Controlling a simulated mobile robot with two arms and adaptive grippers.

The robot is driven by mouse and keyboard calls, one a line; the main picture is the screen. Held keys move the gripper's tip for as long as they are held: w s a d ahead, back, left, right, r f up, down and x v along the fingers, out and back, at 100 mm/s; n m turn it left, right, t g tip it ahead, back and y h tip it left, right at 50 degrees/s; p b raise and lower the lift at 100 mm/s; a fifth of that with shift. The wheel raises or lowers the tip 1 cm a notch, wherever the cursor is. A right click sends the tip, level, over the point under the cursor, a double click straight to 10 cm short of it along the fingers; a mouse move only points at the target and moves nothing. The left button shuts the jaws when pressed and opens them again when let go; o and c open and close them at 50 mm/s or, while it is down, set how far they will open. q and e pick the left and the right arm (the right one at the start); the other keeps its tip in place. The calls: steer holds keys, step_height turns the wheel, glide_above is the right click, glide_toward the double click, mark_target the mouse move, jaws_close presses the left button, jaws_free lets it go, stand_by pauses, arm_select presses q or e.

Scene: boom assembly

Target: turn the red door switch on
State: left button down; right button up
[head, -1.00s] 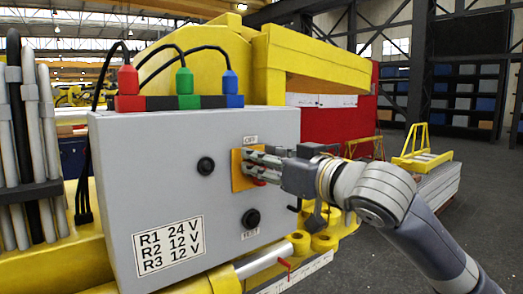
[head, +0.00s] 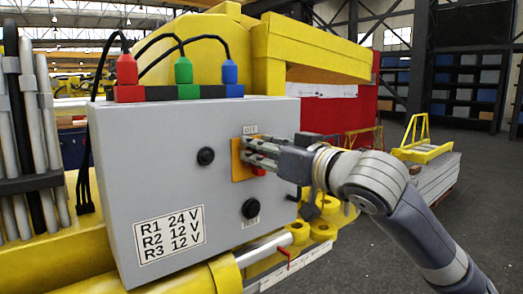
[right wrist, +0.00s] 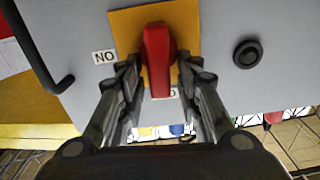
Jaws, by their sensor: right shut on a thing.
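The red switch (right wrist: 157,60) sits on a yellow-orange plate (head: 237,165) on the front of a grey control box (head: 150,165). My right gripper (head: 250,152) reaches it from the right in the head view and hides most of it. In the right wrist view its fingers (right wrist: 157,85) are shut on the red switch handle, one on each side. The handle stands upright in that picture, in line with the plate. An "OFF" label (head: 250,129) is above the plate. A label reading "NO", ON upside down (right wrist: 104,57), is beside it. My left gripper is out of view.
A black knob (head: 206,156) is left of the plate, and another (head: 250,208) above a TEST label is below it. A black hook (right wrist: 50,85) sticks out of the box. Red, green and blue plugs with cables stand on top. Open floor lies to the right.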

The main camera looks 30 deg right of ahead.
steer(key=m, duration=0.2)
steer(key=d+m, duration=0.1)
steer(key=m, duration=0.2)
steer(key=shift+f, duration=0.15)
steer(key=shift+d+f+m+p, duration=0.3)
steer(key=shift+m+p, duration=0.55)
steer(key=shift+m, duration=1.15)
steer(key=shift+d+f+m+p, duration=0.1)
steer(key=shift+f+m+p, duration=0.55)
steer(key=shift+m, duration=1.35)
steer(key=shift+d+f+m+p, duration=0.1)
steer(key=shift+d+m+p, duration=0.1)
steer(key=shift+m+p, duration=1.35)
steer(key=shift+m+b, duration=0.5)
steer(key=shift+m, duration=0.15)
steer(key=o, duration=0.7)
steer(key=shift+w, duration=0.1)
